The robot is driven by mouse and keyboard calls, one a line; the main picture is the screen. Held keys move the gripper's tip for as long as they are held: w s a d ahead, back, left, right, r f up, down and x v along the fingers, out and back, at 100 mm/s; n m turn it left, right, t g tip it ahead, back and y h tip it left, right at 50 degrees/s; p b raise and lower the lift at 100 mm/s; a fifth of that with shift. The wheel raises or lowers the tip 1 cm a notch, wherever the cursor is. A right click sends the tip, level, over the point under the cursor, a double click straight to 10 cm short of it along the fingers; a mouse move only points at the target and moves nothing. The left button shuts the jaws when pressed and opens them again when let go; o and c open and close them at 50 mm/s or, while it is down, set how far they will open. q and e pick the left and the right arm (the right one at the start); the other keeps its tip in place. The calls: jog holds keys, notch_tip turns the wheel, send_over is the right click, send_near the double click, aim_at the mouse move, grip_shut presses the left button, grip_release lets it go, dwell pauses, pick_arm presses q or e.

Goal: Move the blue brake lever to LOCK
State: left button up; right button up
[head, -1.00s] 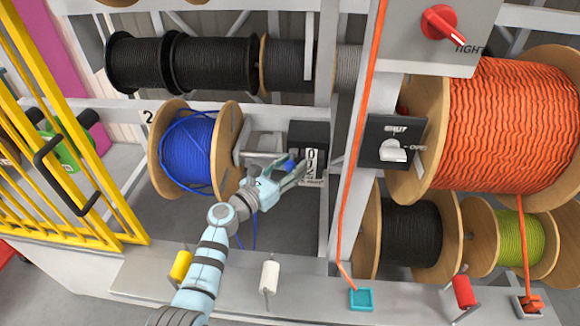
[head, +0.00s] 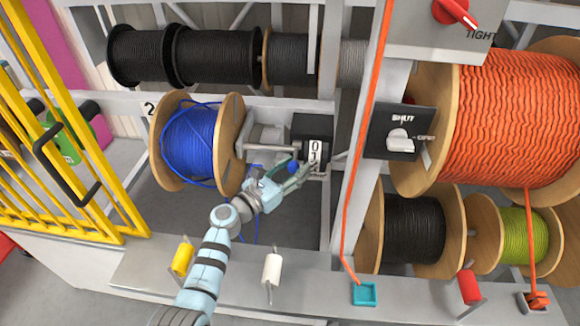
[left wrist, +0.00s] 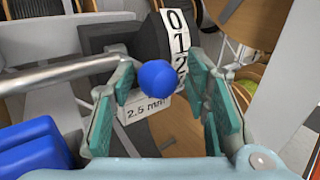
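A round blue knob (left wrist: 157,82), which looks like the end of the blue brake lever, shows in the left wrist view in front of a black housing. In the head view it is a small blue spot (head: 292,167) below the black box beside the blue cable reel (head: 190,147). My left gripper (left wrist: 161,78) is open, with one teal finger on each side of the knob and visible gaps to both; it also shows in the head view (head: 289,180). The lever's shaft is hidden, and no LOCK marking is legible. My right gripper is not in view.
A white strip numbered 0, 1, 2 (left wrist: 178,42) curves beside the knob, above a "2.5 mm" label (left wrist: 146,108). A metal bar (left wrist: 70,72) runs left from the housing. A grey post (head: 350,200) stands to the right; a yellow gate (head: 70,140) is at left.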

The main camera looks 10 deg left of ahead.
pick_arm(q)
jog(key=shift+w+d, duration=0.15)
jog(key=shift+a, duration=0.3)
jog(key=v, duration=1.2)
jog(key=shift+d+r, duration=0.1)
jog(key=shift+d, duration=0.1)
jog(key=shift+c, duration=0.3)
